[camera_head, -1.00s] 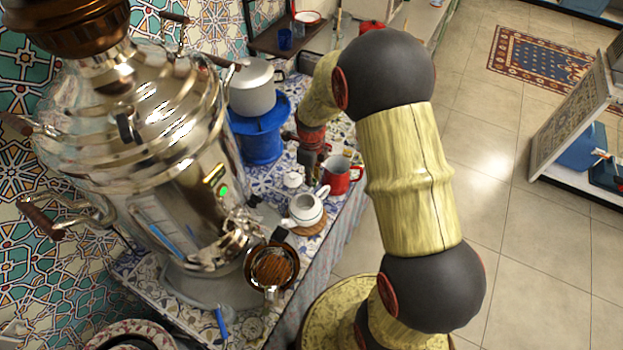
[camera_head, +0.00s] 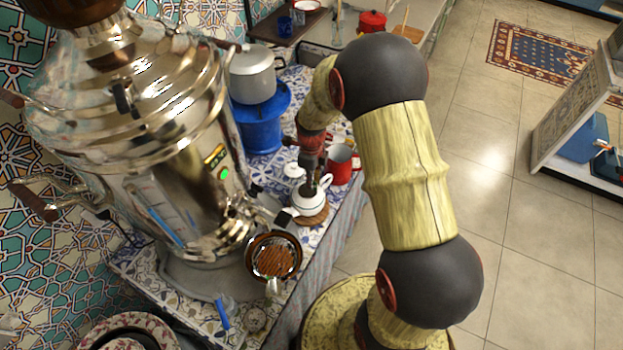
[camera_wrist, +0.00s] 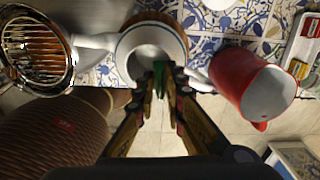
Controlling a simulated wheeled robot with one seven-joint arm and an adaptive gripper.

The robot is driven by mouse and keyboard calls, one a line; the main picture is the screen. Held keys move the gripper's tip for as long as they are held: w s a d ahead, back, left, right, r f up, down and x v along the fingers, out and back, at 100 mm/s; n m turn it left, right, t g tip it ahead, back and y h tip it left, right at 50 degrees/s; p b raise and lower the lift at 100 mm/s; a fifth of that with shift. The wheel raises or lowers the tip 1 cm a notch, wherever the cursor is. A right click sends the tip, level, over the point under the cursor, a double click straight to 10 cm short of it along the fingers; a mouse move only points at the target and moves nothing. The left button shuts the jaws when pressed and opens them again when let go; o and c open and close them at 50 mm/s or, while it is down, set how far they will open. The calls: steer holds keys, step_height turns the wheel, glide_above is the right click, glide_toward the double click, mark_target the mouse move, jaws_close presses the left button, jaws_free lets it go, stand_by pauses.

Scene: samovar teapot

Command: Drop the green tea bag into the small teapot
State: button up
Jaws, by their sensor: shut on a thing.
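The small white teapot (camera_head: 309,203) stands on a round brown coaster (camera_head: 315,219) on the tiled counter. In the wrist view the teapot (camera_wrist: 128,47) shows from above, its top open. My gripper (camera_head: 312,178) is over the teapot in the head view. In the wrist view my gripper (camera_wrist: 160,85) is shut on the green tea bag (camera_wrist: 159,68), which is at the near edge of the teapot's opening. I cannot tell how high the bag is above the rim. The bag cannot be made out in the head view.
A red mug (camera_head: 341,165) stands close to the teapot's right. The large samovar (camera_head: 175,130) is at the left, with a strainer (camera_head: 273,257) in front. A white lid (camera_head: 293,170) lies behind the teapot. A blue stand (camera_head: 258,128) holds a grey pot (camera_head: 252,75).

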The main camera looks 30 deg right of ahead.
steer(key=o, duration=0.7)
steer(key=shift+f, duration=0.1)
steer(key=shift+o, duration=0.2)
step_height(320, 180, up, 12)
stand_by(0.4)
stand_by(0.4)
